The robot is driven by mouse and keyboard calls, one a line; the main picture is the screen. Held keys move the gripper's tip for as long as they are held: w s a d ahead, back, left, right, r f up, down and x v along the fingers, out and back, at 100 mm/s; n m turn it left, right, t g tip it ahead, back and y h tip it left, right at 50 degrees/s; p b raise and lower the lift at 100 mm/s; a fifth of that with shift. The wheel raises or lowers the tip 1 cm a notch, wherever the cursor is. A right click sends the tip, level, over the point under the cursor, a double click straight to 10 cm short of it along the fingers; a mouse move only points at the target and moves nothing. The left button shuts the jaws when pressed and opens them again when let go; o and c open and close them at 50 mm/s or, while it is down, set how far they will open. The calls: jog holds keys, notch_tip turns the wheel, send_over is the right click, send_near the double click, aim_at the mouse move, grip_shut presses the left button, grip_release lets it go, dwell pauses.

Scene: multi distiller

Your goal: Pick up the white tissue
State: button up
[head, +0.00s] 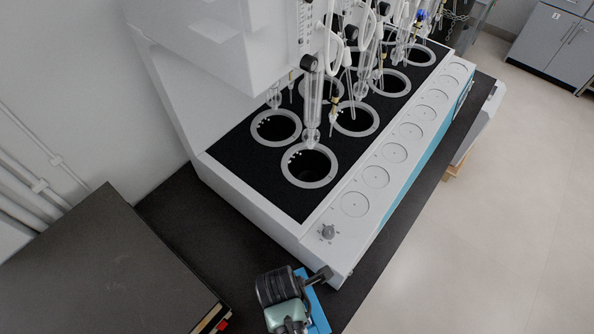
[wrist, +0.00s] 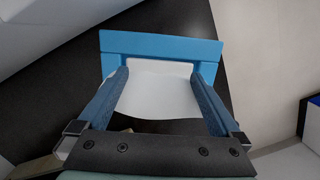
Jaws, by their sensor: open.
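The white tissue (wrist: 160,92) shows in the wrist view, standing out from a blue tissue box (wrist: 160,44). My gripper (wrist: 158,72) is open, with one finger to the left and one to the right of the tissue. The tissue lies between the fingers in the picture; I cannot tell whether either finger touches it. In the head view, part of the blue box (head: 316,307) shows beside my arm at the bottom. The tissue is hidden there by my arm.
A white distiller (head: 255,195) with several round dark wells and glassware stands on the black bench (head: 190,225), just behind the box. A dark flat-topped case (head: 95,270) is at the left. Open floor (head: 500,220) lies to the right.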

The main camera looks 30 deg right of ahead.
jog(key=c, duration=1)
jog(key=shift+c, duration=0.2)
notch_tip(320, 180, up, 10)
jog(key=shift+r, duration=0.2)
notch_tip(320, 180, up, 6)
jog(key=p, duration=0.7)
jog(key=shift+f, duration=0.2)
